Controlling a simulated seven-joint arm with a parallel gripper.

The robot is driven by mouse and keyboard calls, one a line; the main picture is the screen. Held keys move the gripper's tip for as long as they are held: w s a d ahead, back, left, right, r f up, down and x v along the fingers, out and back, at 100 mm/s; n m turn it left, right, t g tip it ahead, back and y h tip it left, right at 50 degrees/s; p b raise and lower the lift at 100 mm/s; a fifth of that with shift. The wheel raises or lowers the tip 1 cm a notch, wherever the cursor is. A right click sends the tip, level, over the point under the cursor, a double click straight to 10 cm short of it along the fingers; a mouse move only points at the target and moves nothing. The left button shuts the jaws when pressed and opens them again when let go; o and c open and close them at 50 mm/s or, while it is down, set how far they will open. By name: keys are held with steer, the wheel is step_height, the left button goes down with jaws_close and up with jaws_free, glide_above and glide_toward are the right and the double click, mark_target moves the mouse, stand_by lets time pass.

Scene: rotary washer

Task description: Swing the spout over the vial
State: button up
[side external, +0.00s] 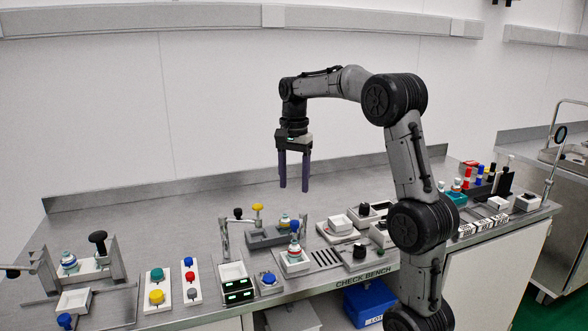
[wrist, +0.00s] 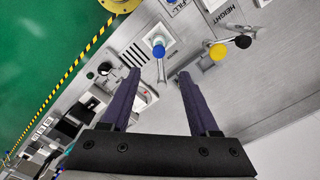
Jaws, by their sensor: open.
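My gripper (side external: 293,186) hangs open and empty, fingers down, above the middle of the bench. In the wrist view its two fingers (wrist: 159,76) are spread apart. I cannot tell whether the tube's outlet is over the vial.
A grey fixture with a yellow knob (side external: 257,208) and a black knob (side external: 238,213) stands left of the tube. A black-screened box (side external: 238,291) with green digits sits at the front. Knobs and trays crowd the bench (side external: 150,215); its back strip is clear.

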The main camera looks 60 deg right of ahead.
steer(key=shift+r, duration=1.65)
steer(key=s+a+r+n+t, duration=0.2)
steer(key=s+a+n, duration=0.15)
steer(key=a, duration=0.55)
steer(key=s+a+r+n+t, duration=0.1)
steer(key=s+a+r+n, duration=0.25)
steer(key=a, duration=0.45)
steer(key=s+a+f+n+t, duration=0.2)
steer(key=s+a+f+n, duration=0.4)
steer(key=s+f+n, duration=0.4)
step_height(320, 180, down, 2)
steer(key=shift+a+f+n+t, duration=0.15)
steer(key=shift+f+n+t, duration=0.15)
steer(key=shift+n, duration=0.3)
